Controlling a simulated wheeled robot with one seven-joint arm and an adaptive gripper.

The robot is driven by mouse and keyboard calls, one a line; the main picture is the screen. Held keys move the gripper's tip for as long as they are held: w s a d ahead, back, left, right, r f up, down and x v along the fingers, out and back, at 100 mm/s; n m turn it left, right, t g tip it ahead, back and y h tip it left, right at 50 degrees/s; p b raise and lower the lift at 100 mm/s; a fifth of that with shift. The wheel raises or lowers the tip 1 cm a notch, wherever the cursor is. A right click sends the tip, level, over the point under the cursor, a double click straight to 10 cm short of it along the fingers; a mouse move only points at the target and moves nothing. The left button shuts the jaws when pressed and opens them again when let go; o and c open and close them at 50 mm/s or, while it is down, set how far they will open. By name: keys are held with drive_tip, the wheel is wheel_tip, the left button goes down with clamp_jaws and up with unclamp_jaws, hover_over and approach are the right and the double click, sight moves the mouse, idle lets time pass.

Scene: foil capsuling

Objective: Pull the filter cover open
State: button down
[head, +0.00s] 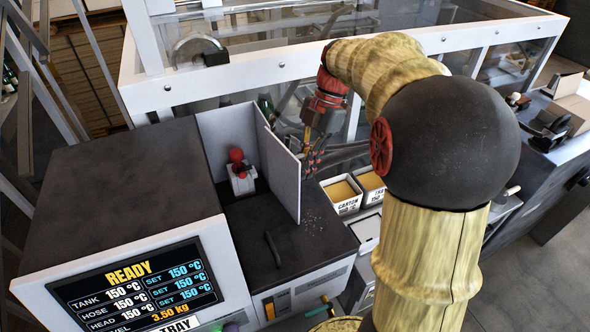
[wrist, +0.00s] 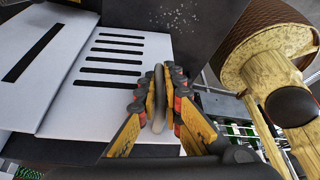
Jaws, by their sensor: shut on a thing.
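The filter cover appears to be the pale panel with several dark slots (wrist: 112,58) in the wrist view. In the head view a pale upright panel (head: 283,180) stands at the machine's right side; its slots do not show there. My gripper (wrist: 160,76) is shut on a slim grey handle (wrist: 158,112) beside the slotted panel's right edge. In the head view my gripper (head: 312,158) is just to the right of the upright panel, partly hidden by its own links. How far the cover is open I cannot tell.
A small device with a red knob (head: 236,156) stands left of the upright panel on the dark top. Pale specks (head: 313,221) lie near a dark handle (head: 273,250). Open cartons (head: 343,194) stand to the right. A screen (head: 135,290) reads READY. A white-framed enclosure (head: 250,72) stands behind.

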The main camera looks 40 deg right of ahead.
drive_tip(key=shift+w+d, duration=0.2)
drive_tip(key=shift+d, duration=0.55)
drive_tip(key=c, duration=2.2)
unclamp_jaws()
drive_tip(key=v, duration=1.2)
